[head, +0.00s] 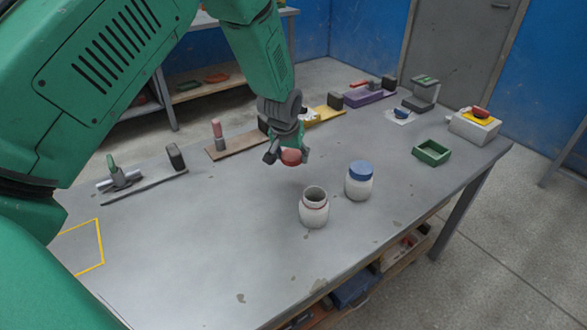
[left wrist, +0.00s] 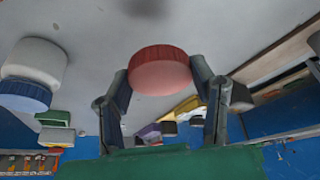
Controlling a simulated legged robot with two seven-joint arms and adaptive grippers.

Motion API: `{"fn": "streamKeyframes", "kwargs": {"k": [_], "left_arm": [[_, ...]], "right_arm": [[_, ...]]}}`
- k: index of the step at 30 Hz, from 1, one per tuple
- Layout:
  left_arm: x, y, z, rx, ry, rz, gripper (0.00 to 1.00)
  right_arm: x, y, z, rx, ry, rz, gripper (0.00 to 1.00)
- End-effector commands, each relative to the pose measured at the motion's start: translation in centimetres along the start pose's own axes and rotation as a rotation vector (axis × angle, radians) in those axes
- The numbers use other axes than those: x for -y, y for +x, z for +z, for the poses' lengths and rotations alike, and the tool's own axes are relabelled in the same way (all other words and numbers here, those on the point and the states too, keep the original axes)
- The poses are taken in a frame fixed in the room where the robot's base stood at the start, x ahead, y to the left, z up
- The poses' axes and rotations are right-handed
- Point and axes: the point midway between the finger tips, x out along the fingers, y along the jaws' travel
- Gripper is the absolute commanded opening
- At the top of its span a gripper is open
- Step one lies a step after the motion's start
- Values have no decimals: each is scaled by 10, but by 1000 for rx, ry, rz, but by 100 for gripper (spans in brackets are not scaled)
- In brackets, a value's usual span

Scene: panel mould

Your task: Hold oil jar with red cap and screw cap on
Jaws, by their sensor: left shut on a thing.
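My left gripper (head: 287,155) is shut on the red cap (head: 292,156) and holds it above the table, up and to the left of the open jar. In the left wrist view the red cap (left wrist: 160,70) sits between the two fingers. The oil jar (head: 314,210) is white with a thin red ring near its neck. It stands upright and open on the table, apart from the cap. My right gripper is not in view.
A white jar with a blue cap (head: 359,180) stands just right of the open jar. A green tray (head: 432,152) and a white box (head: 474,127) are at the table's right end. Several fixtures line the back edge. The table's left front (head: 190,250) is clear.

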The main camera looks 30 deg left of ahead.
Motion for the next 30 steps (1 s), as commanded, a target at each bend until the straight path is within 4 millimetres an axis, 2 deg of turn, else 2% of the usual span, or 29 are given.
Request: {"fn": "streamKeyframes", "kwargs": {"k": [3, 6, 17, 20, 23, 27, 30], "left_arm": [[-1, -14, -7, -2, 0, -1, 42], [-1, -19, -8, 0, 1, -1, 42], [-2, -20, -8, 0, 2, -2, 42], [-8, -24, -2, -1, 11, 7, 42], [-25, -38, 16, 0, 40, 29, 42], [-58, -69, 62, 0, 114, 71, 42], [-74, -92, 101, 0, 176, 93, 42]], "right_arm": [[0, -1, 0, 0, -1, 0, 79], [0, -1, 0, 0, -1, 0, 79], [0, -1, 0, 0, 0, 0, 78], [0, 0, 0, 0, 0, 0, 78], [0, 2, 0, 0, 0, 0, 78], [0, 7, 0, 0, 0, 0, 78], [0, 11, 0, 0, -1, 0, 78]]}}
